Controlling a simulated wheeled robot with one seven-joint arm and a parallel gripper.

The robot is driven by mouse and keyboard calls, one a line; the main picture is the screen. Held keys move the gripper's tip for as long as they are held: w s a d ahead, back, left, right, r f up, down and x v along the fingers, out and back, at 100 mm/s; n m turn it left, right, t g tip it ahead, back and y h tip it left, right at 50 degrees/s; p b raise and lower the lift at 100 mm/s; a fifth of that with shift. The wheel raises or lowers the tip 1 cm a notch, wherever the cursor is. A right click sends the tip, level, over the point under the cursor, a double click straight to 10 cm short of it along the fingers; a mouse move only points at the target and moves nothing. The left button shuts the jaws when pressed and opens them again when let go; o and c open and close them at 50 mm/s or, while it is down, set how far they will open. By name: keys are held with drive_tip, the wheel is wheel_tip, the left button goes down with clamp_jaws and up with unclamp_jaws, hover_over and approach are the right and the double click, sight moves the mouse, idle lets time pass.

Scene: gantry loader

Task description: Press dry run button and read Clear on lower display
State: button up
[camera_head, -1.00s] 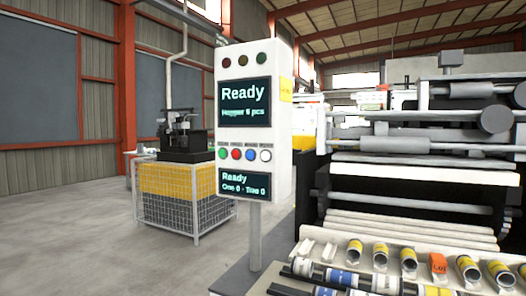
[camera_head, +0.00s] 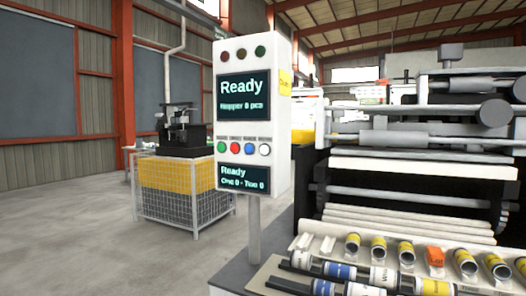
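A white control panel (camera_head: 285,130) stands upright on a grey post in the middle of the view. Its upper display (camera_head: 243,98) reads "Ready" with a smaller hopper count line below. A row of buttons sits under it: green (camera_head: 222,147), red (camera_head: 235,148), blue (camera_head: 249,148) and white (camera_head: 264,149). The labels above the buttons are too small to read, so I cannot tell which is dry run. The lower display (camera_head: 243,179) reads "Ready" and "One 0 - Two 0". My gripper is not in view.
A large machine with rollers (camera_head: 430,140) fills the right side. In front of it lies a tray (camera_head: 325,228) with several labelled cylinders and an orange block (camera_head: 435,255). A mesh crate (camera_head: 170,185) stands behind left. The floor (camera_head: 80,240) at left is clear.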

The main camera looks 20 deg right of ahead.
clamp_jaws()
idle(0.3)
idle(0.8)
